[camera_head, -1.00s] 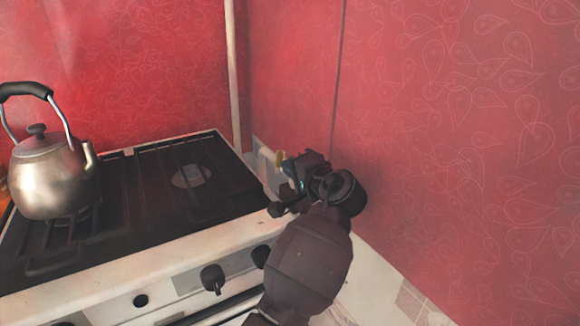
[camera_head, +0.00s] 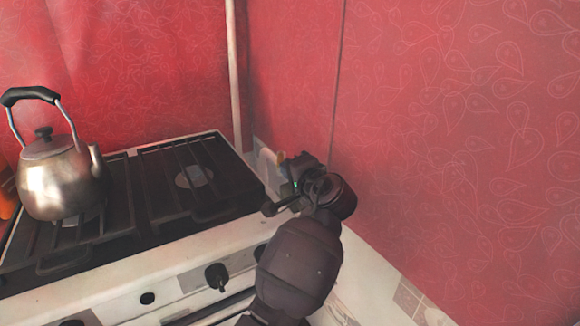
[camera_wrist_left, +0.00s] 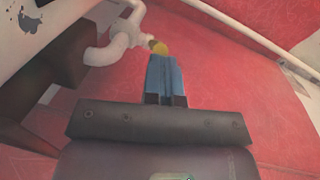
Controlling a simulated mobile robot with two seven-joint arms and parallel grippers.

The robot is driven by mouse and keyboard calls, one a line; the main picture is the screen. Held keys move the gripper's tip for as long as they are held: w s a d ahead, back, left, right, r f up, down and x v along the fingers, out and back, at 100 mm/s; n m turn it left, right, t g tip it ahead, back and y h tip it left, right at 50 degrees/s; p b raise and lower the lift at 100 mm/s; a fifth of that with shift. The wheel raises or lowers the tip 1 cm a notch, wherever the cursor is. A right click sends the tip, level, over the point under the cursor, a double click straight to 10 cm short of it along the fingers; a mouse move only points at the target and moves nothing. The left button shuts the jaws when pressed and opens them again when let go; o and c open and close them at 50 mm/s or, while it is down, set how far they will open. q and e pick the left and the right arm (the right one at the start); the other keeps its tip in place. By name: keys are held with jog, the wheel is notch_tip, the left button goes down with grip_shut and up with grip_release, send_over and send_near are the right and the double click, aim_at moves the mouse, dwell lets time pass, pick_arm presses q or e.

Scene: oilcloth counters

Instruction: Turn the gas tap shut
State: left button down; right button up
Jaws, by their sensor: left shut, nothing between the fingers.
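The gas tap shows as a small yellow handle (camera_head: 280,157) on a white pipe (camera_head: 266,160), in the corner just right of the stove. In the left wrist view the yellow handle (camera_wrist_left: 159,47) sits at the end of the bent white pipe (camera_wrist_left: 118,42). My left gripper (camera_head: 296,163) is right beside the handle, on its right in the head view. In the wrist view its blue fingers (camera_wrist_left: 165,60) are shut together with nothing between them, their tips at the handle's lower edge. I cannot tell whether they touch it. My right gripper is not in view.
A stove (camera_head: 130,262) with black grates and front knobs (camera_head: 217,276) fills the left. A metal kettle (camera_head: 62,182) stands on it. Red patterned walls (camera_head: 450,130) close in behind and at the right. A thin white vertical pipe (camera_head: 234,75) runs up the corner.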

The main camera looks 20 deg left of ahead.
pick_arm(q)
jog(key=shift+m+t+h, duration=0.3)
jog(key=a+p, duration=0.1)
jog(key=s+a+p, duration=0.1)
jog(key=a+p, duration=0.1)
jog(key=p, duration=0.1)
jog(key=shift+s+a+r, duration=0.3)
jog(key=shift+a, duration=0.1)
jog(key=shift+a+f, duration=0.1)
jog(key=shift+a, duration=0.25)
jog(key=shift+a+f+p, duration=0.15)
jog(key=shift+p, duration=0.15)
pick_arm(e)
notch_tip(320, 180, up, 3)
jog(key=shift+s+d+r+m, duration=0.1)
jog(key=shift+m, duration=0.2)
pick_arm(q)
jog(key=shift+s, duration=0.1)
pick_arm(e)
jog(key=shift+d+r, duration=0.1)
